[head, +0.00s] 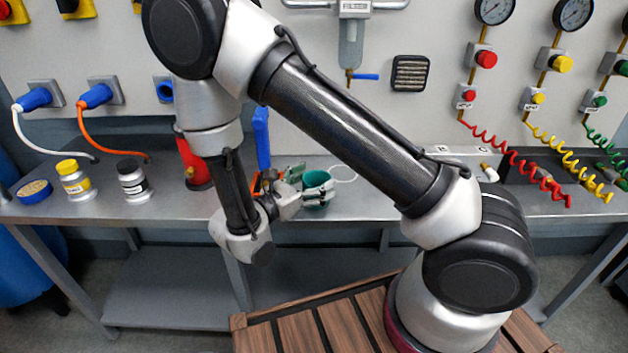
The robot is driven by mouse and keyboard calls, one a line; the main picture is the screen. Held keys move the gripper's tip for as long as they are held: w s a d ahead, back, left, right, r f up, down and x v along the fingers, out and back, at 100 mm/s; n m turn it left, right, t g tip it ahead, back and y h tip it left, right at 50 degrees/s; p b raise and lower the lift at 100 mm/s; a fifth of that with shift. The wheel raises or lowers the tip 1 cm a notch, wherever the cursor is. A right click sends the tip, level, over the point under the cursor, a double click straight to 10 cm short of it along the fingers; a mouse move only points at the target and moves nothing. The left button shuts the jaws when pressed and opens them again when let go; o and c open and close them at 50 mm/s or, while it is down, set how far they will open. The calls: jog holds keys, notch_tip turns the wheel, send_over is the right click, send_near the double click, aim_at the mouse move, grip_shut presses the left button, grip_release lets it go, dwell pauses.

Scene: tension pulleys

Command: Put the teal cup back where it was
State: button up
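The teal cup (317,180) stands upright at the front part of the grey metal bench, right of the blue-handled red tool. My gripper (307,186) reaches in from the left at the cup's height, with its fingers on either side of the cup. One finger crosses the front of the cup and hides part of its wall. At this size I cannot tell whether the fingers press on the cup or only surround it. I also cannot tell whether the cup's base touches the bench.
A yellow-lidded jar (74,184), a black-lidded jar (133,184) and a blue round tin (35,192) stand at the left. Coiled hoses (520,160) hang over the right. My arm hides part of the bench.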

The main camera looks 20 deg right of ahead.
jog(key=shift+r, duration=0.15)
jog(key=shift+s+a, duration=0.1)
jog(key=shift+a, duration=0.25)
jog(key=v, duration=1.1)
jog(key=s+d+r+m+g+y, duration=0.1)
jog(key=d+r+m+g+y, duration=0.2)
jog(key=d+r+m+g, duration=0.4)
jog(key=s+d+r+m+g+y, duration=0.2)
jog(key=d+r+m+g+y, duration=0.25)
jog(key=d, duration=0.55)
jog(key=s+d+r+m+t+y, duration=0.7)
jog(key=s+d+r+m+y, duration=0.1)
jog(key=s+d+r+m, duration=0.1)
jog(key=shift+s+r+m+t, duration=0.35)
jog(key=shift+s+r+m, duration=0.6)
jog(key=shift+m, duration=0.5)
